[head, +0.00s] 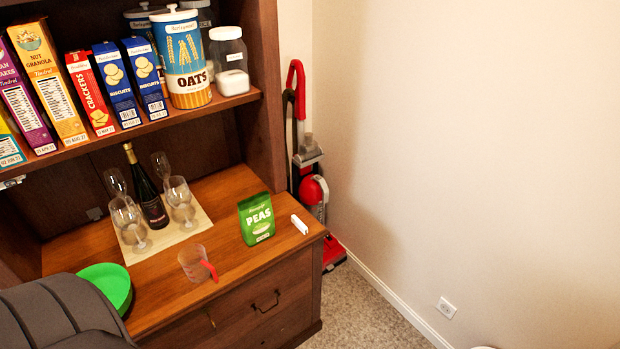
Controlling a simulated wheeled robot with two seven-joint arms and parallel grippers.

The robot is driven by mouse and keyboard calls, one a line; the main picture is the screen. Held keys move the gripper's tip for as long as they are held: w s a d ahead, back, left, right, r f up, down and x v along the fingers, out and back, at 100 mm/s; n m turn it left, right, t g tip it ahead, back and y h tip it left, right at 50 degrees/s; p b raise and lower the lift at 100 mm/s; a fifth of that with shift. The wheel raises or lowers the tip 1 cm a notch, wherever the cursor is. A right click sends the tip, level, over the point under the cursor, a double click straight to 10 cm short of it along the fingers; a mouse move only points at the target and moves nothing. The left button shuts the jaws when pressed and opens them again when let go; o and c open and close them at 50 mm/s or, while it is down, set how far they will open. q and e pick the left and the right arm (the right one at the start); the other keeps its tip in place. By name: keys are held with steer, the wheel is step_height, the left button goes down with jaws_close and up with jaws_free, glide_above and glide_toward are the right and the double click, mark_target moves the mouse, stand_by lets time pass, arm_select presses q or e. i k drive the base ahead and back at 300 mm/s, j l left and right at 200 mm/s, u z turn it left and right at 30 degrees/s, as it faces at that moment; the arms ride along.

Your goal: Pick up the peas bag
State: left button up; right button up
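The green peas bag (257,219) stands upright on the wooden hutch top (228,258), near its right end. White lettering on its front reads PEAS. Nothing touches it from above, and its front is fully visible. Neither of my grippers shows in the head view.
A clear measuring cup with red handle (196,264) is left-front of the bag; a small white object (299,224) is to its right. A bottle (147,190) and several glasses stand on a mat (199,223). A shelf (150,126) with boxes overhangs behind.

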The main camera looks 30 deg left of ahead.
mark_target(257, 223)
steer(key=u, duration=1.3)
